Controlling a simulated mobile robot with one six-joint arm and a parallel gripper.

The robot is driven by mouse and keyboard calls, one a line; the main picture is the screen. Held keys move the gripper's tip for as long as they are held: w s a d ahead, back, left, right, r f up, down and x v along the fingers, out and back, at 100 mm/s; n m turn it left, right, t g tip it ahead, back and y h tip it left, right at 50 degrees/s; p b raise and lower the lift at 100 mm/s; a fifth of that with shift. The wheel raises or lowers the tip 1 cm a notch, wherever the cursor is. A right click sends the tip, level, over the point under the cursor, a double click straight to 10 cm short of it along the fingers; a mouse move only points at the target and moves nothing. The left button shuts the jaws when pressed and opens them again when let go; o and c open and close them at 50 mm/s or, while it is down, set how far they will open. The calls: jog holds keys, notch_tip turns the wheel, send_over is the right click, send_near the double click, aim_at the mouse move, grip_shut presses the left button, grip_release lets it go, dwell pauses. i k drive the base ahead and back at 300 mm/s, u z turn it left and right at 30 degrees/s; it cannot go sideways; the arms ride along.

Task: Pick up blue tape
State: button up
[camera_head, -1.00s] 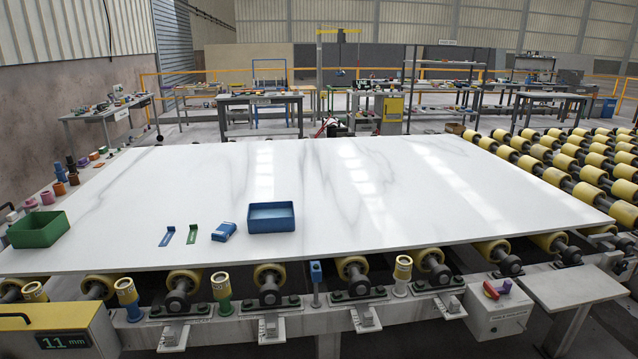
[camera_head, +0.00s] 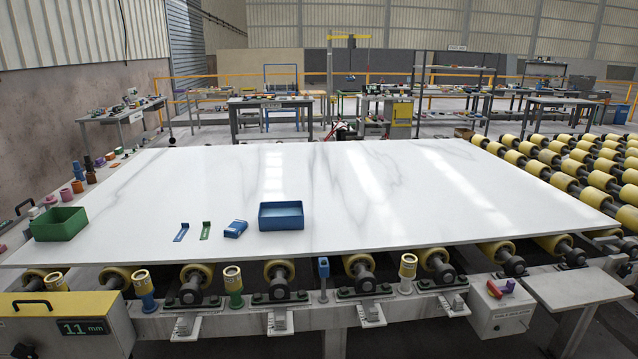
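A flat blue strip with a raised upper end (camera_head: 181,232) lies on the white stone slab (camera_head: 380,215), near its front edge, left of the middle. It looks most like the blue tape, though I cannot tell for sure. A similar green strip (camera_head: 205,231) lies just right of it. A small blue block or pack (camera_head: 235,229) sits further right, apart from both strips. My gripper is not in view.
An open blue bin (camera_head: 281,215) stands right of the pack, and an open green bin (camera_head: 59,224) at the slab's left. Yellow rollers (camera_head: 278,270) and upright cylinders (camera_head: 233,285) line the front edge. The slab's middle and right are clear.

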aim_at(185, 226)
jog(key=u, duration=0.1)
jog(key=i, duration=0.95)
jog(key=z, duration=0.05)
